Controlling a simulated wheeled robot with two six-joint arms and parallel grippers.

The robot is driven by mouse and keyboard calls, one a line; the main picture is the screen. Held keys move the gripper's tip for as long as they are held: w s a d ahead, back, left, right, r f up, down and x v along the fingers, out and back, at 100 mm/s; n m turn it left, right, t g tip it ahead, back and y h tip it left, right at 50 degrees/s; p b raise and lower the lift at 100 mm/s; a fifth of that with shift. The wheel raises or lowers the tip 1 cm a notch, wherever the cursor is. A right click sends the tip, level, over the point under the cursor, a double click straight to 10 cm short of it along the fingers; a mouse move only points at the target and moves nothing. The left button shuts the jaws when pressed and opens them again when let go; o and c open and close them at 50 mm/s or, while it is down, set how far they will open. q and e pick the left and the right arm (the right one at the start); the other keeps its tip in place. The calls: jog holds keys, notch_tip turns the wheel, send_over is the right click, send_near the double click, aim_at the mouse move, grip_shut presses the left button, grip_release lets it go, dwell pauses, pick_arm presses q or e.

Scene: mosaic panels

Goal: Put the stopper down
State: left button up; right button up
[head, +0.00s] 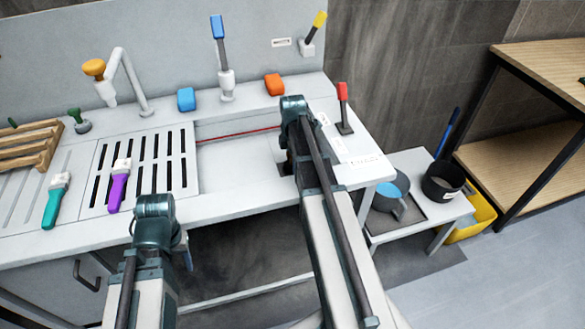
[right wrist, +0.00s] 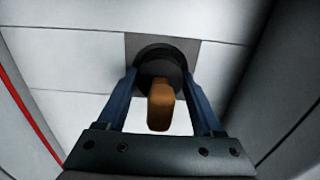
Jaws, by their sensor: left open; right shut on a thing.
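The stopper (right wrist: 160,105) shows in the right wrist view as a brown grip over a dark round body. My right gripper (right wrist: 163,88) is shut on it, with a blue finger on either side. The stopper's dark body is over a grey square patch on the pale surface; I cannot tell whether it touches. In the head view my right gripper (head: 287,160) is over the right part of the bench, and my arm hides the stopper. My left gripper (head: 155,215) is open at the bench's front edge, with its fingers mostly hidden.
The white bench (head: 240,205) has a slotted grate (head: 150,165) and a red line (head: 240,133) along a recess. A teal brush (head: 55,200) and a purple brush (head: 119,185) lie left. A red-topped tool (head: 343,110) stands right. A low side table holds a black pot (head: 442,183).

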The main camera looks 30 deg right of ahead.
jog(key=shift+f+b, duration=0.3)
jog(key=shift+f, duration=0.15)
jog(key=shift+s+f, duration=0.1)
jog(key=shift+a, duration=0.1)
jog(key=o, duration=1.4)
jog(key=shift+c, duration=0.2)
jog(key=shift+r+p, duration=0.4)
jog(key=shift+r, duration=0.1)
notch_tip(320, 180, up, 12)
jog(key=p, duration=1.2)
jog(key=shift+r, duration=0.1)
